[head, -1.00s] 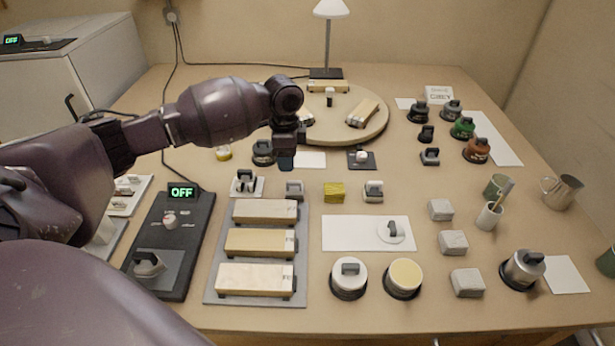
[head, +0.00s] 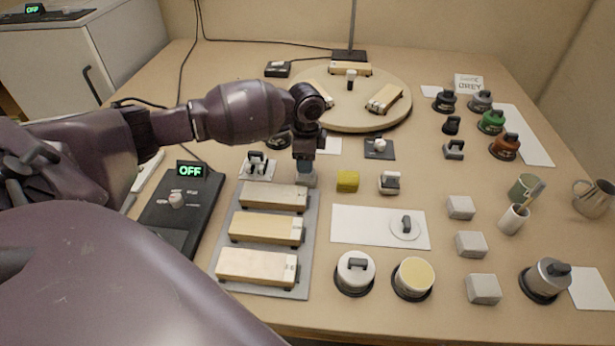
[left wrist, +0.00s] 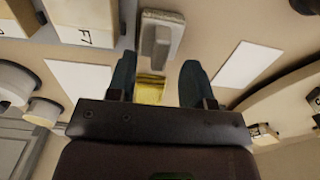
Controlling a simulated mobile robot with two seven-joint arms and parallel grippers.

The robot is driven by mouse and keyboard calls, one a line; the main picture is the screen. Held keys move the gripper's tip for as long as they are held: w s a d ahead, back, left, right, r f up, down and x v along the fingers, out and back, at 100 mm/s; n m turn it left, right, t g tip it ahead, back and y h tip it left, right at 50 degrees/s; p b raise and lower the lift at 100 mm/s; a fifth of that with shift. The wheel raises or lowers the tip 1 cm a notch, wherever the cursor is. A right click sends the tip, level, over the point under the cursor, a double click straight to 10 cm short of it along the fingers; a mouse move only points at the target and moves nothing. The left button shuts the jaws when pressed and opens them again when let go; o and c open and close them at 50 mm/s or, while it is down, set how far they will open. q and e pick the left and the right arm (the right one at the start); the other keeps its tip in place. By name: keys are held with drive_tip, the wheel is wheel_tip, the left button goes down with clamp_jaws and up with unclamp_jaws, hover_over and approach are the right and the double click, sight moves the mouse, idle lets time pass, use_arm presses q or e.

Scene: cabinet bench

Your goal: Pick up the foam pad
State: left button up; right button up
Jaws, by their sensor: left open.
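The foam pad appears to be the small yellow block (head: 347,181) on the bench, right of the grey stone rack. In the left wrist view the yellow block (left wrist: 150,88) shows between my fingers, partly hidden by the gripper body. My left gripper (head: 305,172) is open and empty, left of the yellow block in the head view. It is over a small grey block with a handle, which it partly covers. That grey block (left wrist: 158,38) shows beyond the yellow block in the left wrist view. I cannot tell the exact finger height. My right gripper is not in view.
A grey-white handled piece (head: 390,182) stands right of the yellow block. A white sheet (head: 350,228) lies in front, and a round turntable (head: 385,120) behind.

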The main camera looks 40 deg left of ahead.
use_arm(q)
wheel_tip(320, 180, down, 4)
drive_tip(key=shift+r+b, duration=0.25)
drive_tip(key=shift+b, duration=0.05)
drive_tip(key=shift+r, duration=0.1)
clamp_jaws()
drive_tip(key=shift+r, duration=0.5)
wheel_tip(320, 180, up, 19)
drive_tip(key=p, duration=0.4)
